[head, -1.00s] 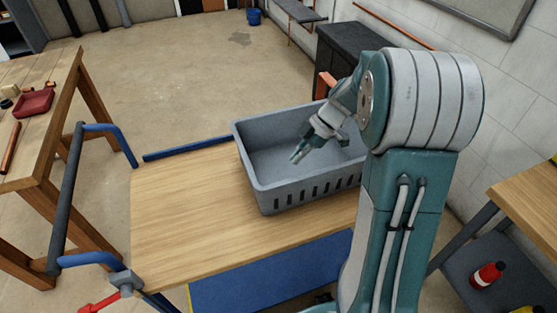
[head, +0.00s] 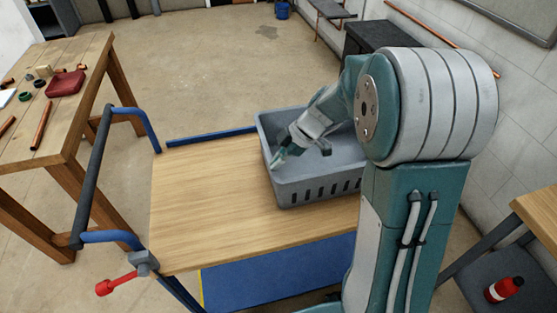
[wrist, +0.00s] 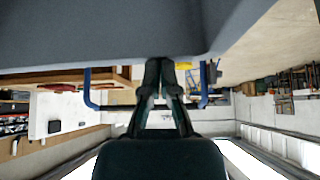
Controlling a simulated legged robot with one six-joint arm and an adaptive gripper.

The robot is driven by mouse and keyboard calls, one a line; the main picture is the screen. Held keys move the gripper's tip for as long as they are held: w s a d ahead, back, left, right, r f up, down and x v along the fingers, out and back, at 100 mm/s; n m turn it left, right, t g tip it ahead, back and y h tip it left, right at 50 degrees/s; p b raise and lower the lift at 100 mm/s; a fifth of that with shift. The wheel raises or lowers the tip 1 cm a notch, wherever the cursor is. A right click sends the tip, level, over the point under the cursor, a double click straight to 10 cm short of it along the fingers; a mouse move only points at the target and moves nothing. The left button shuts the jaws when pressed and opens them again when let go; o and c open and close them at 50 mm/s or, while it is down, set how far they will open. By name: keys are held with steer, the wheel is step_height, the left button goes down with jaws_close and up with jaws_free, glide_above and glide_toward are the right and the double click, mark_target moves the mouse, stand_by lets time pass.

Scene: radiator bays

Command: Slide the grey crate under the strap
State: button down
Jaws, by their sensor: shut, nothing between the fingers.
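The grey crate (head: 318,190) stands upright on the right part of the cart's wooden top (head: 210,205). It is open at the top and has slots in its near side. My gripper (head: 278,160) points down to the left at the crate's left inner wall; I cannot tell whether it touches. In the wrist view, my gripper's fingers (wrist: 160,68) are together and empty, and the crate's grey surface (wrist: 120,30) fills the top. My arm hides the crate's right end. I cannot make out a strap in either view.
The cart has a blue and black handle (head: 90,170) at its left and a red lever (head: 115,284) near its front corner. A wooden workbench (head: 55,110) stands at the left. A shelf with a red bottle (head: 503,289) is at the right. The cart top's left part is bare.

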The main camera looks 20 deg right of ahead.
steer(key=shift+s+d+f, duration=0.15)
steer(key=shift+f, duration=0.25)
steer(key=d, duration=1.5)
steer(key=shift+s, duration=0.4)
steer(key=v, duration=1.2)
steer(key=shift+w+r, duration=0.25)
steer(key=shift+r, duration=0.15)
